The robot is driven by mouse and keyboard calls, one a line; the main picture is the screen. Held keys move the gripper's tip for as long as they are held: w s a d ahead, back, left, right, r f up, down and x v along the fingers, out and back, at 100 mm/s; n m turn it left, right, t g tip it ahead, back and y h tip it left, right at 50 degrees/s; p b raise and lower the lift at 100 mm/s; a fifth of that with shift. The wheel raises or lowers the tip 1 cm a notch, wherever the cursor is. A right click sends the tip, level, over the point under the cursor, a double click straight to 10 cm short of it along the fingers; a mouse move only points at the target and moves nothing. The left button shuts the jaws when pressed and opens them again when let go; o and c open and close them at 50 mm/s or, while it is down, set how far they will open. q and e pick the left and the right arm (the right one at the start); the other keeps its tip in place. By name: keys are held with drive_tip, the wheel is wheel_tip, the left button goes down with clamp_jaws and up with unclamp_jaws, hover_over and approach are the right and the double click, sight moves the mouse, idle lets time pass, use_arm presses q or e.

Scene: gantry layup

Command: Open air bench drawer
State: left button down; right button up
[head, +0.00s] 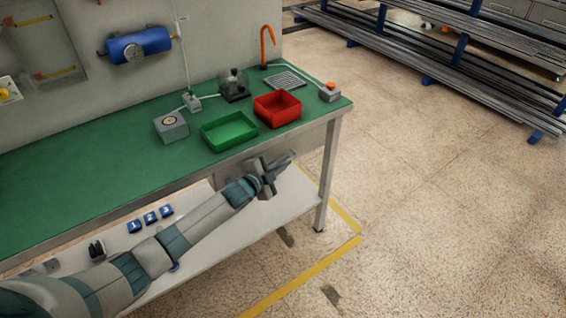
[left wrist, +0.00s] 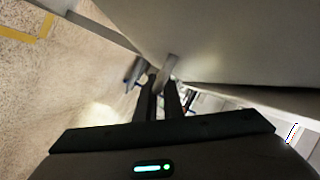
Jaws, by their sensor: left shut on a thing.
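The air bench (head: 90,165) has a green top and a metal front edge. Under its right end is a grey drawer front (head: 306,143), close below the top; no open gap shows. My left gripper (head: 271,178) is at this front, under the bench edge, and partly covers it. In the left wrist view its two dark fingers (left wrist: 164,90) are close together on a small grey handle (left wrist: 171,67). The handle stands out from a broad pale grey face (left wrist: 215,35). In the head view the handle is mostly hidden by the gripper. My right gripper does not show.
On the bench are a green tray (head: 229,131), a red tray (head: 278,109) and small devices. A lower shelf (head: 205,225) holds blue numbered blocks (head: 150,217). The bench leg (head: 328,180) stands right of my gripper. The floor (head: 440,200) in front is clear.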

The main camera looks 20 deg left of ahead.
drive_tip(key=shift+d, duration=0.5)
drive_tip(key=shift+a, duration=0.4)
use_arm(q)
drive_tip(key=shift+s+d, duration=0.1)
drive_tip(key=shift+d, duration=0.05)
